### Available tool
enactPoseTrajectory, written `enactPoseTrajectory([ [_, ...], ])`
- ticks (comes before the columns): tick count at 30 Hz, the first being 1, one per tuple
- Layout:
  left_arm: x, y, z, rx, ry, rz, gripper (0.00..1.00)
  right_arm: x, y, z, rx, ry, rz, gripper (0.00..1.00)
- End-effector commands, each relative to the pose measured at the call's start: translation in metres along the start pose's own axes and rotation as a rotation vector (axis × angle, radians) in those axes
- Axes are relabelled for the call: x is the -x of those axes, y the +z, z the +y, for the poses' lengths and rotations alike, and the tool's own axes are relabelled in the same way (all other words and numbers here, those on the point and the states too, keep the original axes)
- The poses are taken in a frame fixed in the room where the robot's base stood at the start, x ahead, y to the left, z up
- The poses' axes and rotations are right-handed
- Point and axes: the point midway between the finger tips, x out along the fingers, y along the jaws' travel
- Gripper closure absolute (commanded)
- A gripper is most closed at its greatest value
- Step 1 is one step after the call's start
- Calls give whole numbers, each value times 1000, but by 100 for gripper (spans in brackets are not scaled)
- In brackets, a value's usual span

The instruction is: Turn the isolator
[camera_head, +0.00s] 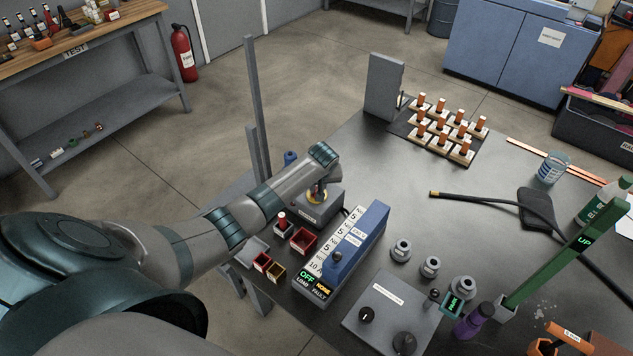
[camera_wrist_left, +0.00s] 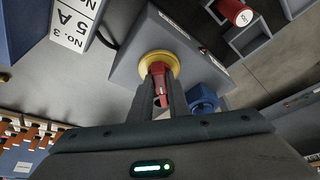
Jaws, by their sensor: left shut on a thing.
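The isolator is a grey box (camera_head: 322,214) near the left edge of the dark bench, left of the blue-grey panel. In the left wrist view the box (camera_wrist_left: 150,35) carries a round yellow plate (camera_wrist_left: 144,66) with a red handle (camera_wrist_left: 158,70) standing out of it. My left gripper (camera_head: 319,189) reaches over the box from the left and points down at it. In the left wrist view its fingers (camera_wrist_left: 160,98) are shut on the red handle. The head view hides most of the handle behind the wrist. My right gripper is in neither view.
The panel (camera_head: 372,233) beside the box has numbered labels and reads "OFF" and "NONE". Small trays (camera_head: 303,240) lie left of it. A blue object (camera_wrist_left: 202,98) is close to the fingers. A green lever (camera_head: 551,262) and a grey control plate (camera_head: 390,310) stand at the right.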

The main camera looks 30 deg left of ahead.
Motion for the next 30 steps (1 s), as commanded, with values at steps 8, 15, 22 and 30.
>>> enactPoseTrajectory([
  [8,1,0,4,243,-99,-2,100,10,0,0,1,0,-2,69],
  [15,-1,-1,6,450,-184,-2,100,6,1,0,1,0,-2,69],
  [22,-2,-2,6,606,-249,0,100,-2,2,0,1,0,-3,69],
  [30,-2,-3,5,701,-290,1,100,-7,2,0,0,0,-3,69],
])
